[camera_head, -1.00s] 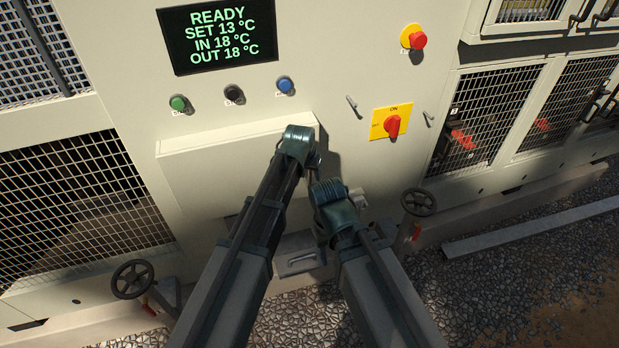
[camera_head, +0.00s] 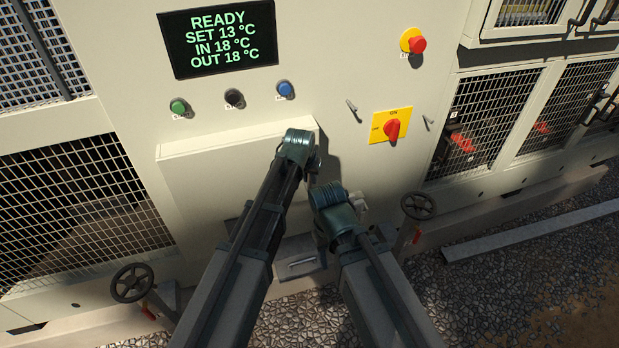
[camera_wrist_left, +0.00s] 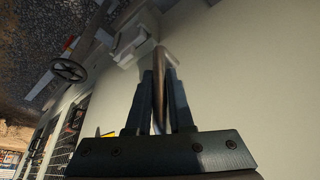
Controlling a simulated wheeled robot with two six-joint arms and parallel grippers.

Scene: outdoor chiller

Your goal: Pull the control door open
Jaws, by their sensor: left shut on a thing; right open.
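The control door appears to be the cream panel (camera_head: 215,185) low on the cabinet front, below the buttons. Its top edge stands proud of the cabinet, and a shadow lies along its right side. My left gripper (camera_wrist_left: 160,78) is shut on a metal bar handle (camera_wrist_left: 160,57), seen between its fingers in the left wrist view. In the head view its wrist hides the fingers and handle at the door's right edge. My right gripper (camera_head: 358,203) is open, lower and to the right. Its fingers are mostly hidden behind its own wrist.
Above the door are a display (camera_head: 218,42) and green, black and blue buttons. To the right are a red rotary switch (camera_head: 392,128) and a red emergency button (camera_head: 417,44). Handwheels (camera_head: 132,282) (camera_head: 418,206) stick out low on both sides. Gravel lies in front.

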